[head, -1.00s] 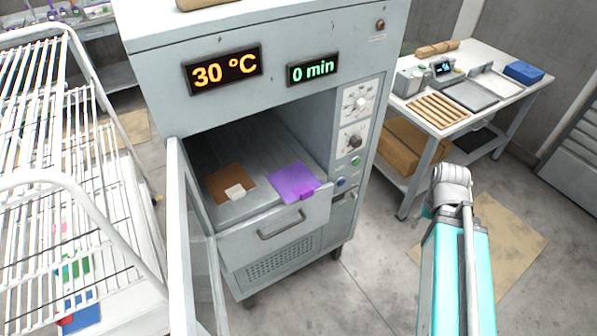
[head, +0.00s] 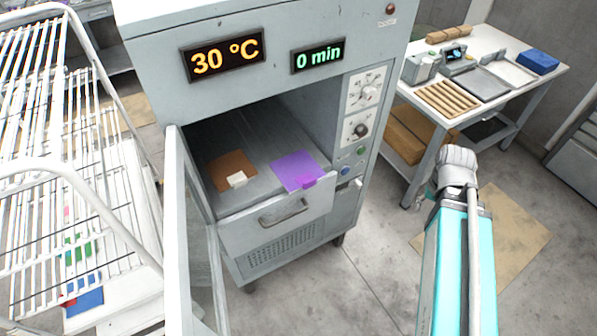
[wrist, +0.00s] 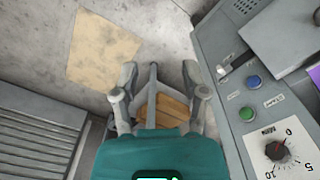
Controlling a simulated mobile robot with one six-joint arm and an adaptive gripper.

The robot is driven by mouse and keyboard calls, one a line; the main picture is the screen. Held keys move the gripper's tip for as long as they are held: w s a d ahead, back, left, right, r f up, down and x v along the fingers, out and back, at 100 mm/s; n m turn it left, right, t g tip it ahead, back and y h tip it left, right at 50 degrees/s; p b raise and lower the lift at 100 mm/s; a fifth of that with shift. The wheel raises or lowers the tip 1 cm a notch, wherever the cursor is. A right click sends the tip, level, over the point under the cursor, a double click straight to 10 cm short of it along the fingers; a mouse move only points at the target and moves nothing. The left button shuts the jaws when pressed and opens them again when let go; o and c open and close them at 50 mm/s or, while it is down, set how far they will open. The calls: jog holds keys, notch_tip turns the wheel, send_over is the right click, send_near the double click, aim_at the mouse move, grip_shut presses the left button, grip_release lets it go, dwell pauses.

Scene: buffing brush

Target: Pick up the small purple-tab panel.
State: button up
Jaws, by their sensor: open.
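The purple panel (head: 297,170) lies flat on the oven's pulled-out drawer, right of a brown panel (head: 232,170) with a pale tab. Its darker purple tab hangs at the drawer's front edge. A purple piece also shows at the right edge of the wrist view (wrist: 314,74). My gripper (wrist: 158,75) is open and empty in the wrist view, its fingers apart over the floor, to the left of the oven's control panel. In the head view my arm is at the lower right, apart from the drawer, and the fingers are not clearly visible.
The oven (head: 335,120) has its door (head: 178,240) swung open on the left. A white wire rack (head: 60,190) stands further left. A table (head: 520,85) with a scale and trays is at the back right. Knobs and buttons (wrist: 254,82) sit beside my gripper.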

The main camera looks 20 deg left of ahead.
jog(key=w+a+r+m+p, duration=0.1)
jog(key=w+a+m, duration=0.15)
jog(key=a, duration=0.55)
jog(key=w+a+r+m+p, duration=0.1)
jog(key=w+a, duration=0.2)
jog(key=a, duration=0.5)
jog(key=r+m+p, duration=0.2)
jog(key=m, duration=0.2)
send_over(310, 180)
jog(key=shift+s+f, duration=0.1)
jog(key=shift+f, duration=0.1)
jog(key=shift+f+b, duration=0.15)
jog(key=shift+b, duration=0.25)
notch_tip(310, 180, down, 8)
jog(key=b, duration=0.8)
jog(key=shift+f, duration=0.2)
jog(key=shift+f+b, duration=2.6)
jog(key=shift+b, duration=0.2)
jog(key=shift+c, duration=0.2)
grip_shut()
